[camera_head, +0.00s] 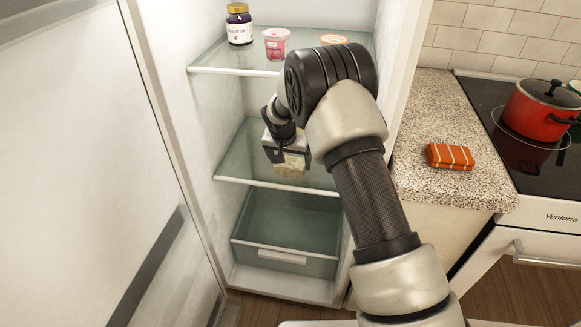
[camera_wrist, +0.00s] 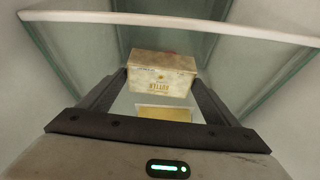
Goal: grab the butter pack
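The butter pack (camera_wrist: 162,74) is a small pale yellow box with "BUTTER" lettering, upside down in the wrist view. My gripper (camera_wrist: 161,88) has one finger against each side of the pack, with no clear gap, and looks shut on it. In the head view, my gripper (camera_head: 288,150) is inside the open fridge, and the pack (camera_head: 291,166) shows at its fingertips near the front of the middle glass shelf (camera_head: 240,165). I cannot tell whether the pack touches the shelf. A yellow patch (camera_wrist: 164,112) beside the pack may be a reflection.
The upper shelf (camera_head: 235,65) holds a dark jar (camera_head: 239,25), a pink cup (camera_head: 276,44) and an orange-lidded tub (camera_head: 334,39). A drawer (camera_head: 287,232) lies below. The open door (camera_head: 90,180) bounds the left.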

